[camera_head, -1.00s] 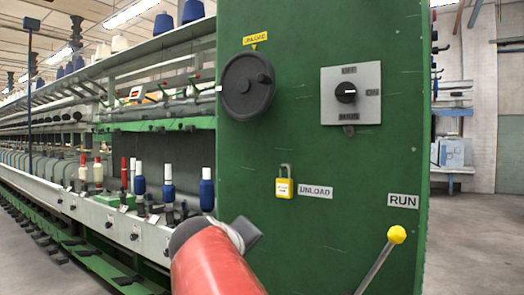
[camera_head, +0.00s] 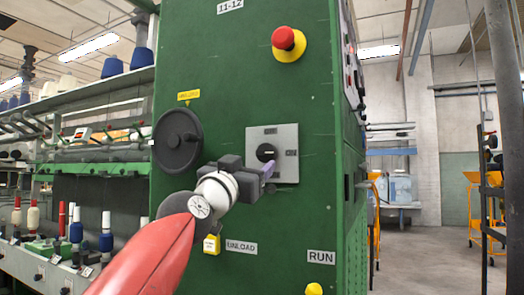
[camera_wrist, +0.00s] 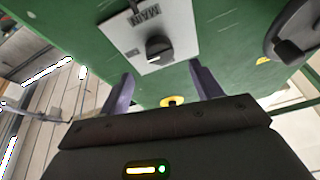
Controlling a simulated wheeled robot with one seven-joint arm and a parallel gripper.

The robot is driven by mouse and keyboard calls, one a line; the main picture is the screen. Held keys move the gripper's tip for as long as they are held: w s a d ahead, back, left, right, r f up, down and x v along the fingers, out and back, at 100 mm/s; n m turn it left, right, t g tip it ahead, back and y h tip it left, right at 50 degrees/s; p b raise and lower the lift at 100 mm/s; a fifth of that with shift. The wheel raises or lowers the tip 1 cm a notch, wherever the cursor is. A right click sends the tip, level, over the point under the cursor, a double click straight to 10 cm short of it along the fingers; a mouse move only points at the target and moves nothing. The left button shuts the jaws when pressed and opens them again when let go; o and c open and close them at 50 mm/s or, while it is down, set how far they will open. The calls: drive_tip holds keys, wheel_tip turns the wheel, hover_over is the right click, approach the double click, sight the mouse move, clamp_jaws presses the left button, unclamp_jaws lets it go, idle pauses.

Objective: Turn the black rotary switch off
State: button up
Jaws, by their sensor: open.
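The black rotary switch (camera_head: 265,152) sits on a grey square plate (camera_head: 287,134) on the green machine panel. The plate reads OFF at the top and ON at the right. The white mark on the knob points right, towards ON. In the wrist view the knob (camera_wrist: 158,47) shows beyond and between my two fingers. My gripper (camera_head: 267,173) is open and empty, just in front of the plate's lower part, hiding its lower left. In the wrist view my gripper (camera_wrist: 163,88) has its fingers spread wide, apart from the knob.
A black handwheel (camera_head: 178,140) is left of the plate, close to my wrist. A red emergency button (camera_head: 284,38) on a yellow base sits above. A yellow padlock (camera_head: 212,244) and a yellow lever ball (camera_head: 314,289) are below. The panel's right edge has free floor beyond.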

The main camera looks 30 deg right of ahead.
sight(265, 153)
drive_tip(key=p+x, duration=0.2)
drive_tip(key=x, duration=0.6)
drive_tip(key=shift+s, duration=0.1)
drive_tip(key=c, duration=1)
